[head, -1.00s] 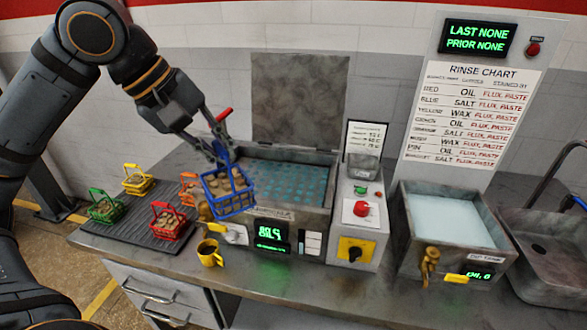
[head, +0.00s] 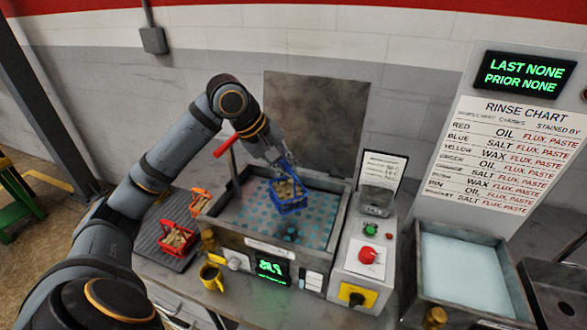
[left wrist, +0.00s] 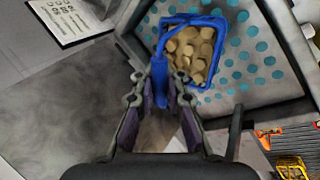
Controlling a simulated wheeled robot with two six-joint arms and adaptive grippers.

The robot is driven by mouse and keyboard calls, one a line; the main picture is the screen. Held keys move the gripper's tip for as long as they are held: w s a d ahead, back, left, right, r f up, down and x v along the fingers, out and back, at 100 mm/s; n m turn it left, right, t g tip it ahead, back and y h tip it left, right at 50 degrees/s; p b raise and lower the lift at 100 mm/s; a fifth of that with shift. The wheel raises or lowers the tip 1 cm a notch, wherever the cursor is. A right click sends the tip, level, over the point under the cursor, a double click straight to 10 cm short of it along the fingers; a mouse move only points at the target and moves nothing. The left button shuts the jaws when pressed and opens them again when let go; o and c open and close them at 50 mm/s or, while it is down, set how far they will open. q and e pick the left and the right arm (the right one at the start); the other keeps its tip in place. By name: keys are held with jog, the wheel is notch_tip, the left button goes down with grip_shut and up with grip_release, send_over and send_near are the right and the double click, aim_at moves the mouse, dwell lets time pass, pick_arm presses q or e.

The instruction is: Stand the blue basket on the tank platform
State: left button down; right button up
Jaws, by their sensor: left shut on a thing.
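The blue basket (head: 290,202), filled with tan pieces, hangs over the tank platform (head: 252,212), a plate with teal dots inside the metal tank. My left gripper (head: 282,166) is shut on the basket's handle above it. In the left wrist view the fingers (left wrist: 160,85) close on the blue handle, and the basket (left wrist: 190,52) shows beyond them against the dotted platform (left wrist: 245,60). I cannot tell whether the basket's bottom touches the platform. My right gripper is not in view.
A red-handled lever (head: 225,144) rises at the tank's left side. The raised lid (head: 315,120) stands behind. A red basket (head: 174,238) and an orange basket (head: 199,200) are at left. A control box (head: 362,250) is at right.

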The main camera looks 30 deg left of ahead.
aim_at(291, 180)
pick_arm(q)
jog(key=shift+w+f+p, duration=0.3)
jog(key=shift+w+f, duration=0.5)
jog(key=shift+f, duration=0.35)
jog(key=shift+w+f, duration=0.25)
jog(key=shift+f, duration=0.05)
jog(key=shift+w+f, duration=0.25)
jog(key=shift+f, duration=0.05)
notch_tip(291, 180, down, 3)
jog(key=shift+a+f+p, duration=0.1)
jog(key=shift+p, duration=0.55)
jog(key=shift+w, duration=0.1)
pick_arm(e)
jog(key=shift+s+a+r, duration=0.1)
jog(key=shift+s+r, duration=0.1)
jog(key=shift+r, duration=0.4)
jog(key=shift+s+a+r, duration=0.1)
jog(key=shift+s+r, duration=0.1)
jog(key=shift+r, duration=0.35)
pick_arm(q)
jog(key=shift+f, duration=0.15)
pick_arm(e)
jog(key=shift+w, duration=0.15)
pick_arm(q)
jog(key=c, duration=1.4)
grip_release()
jog(key=shift+o, duration=0.2)
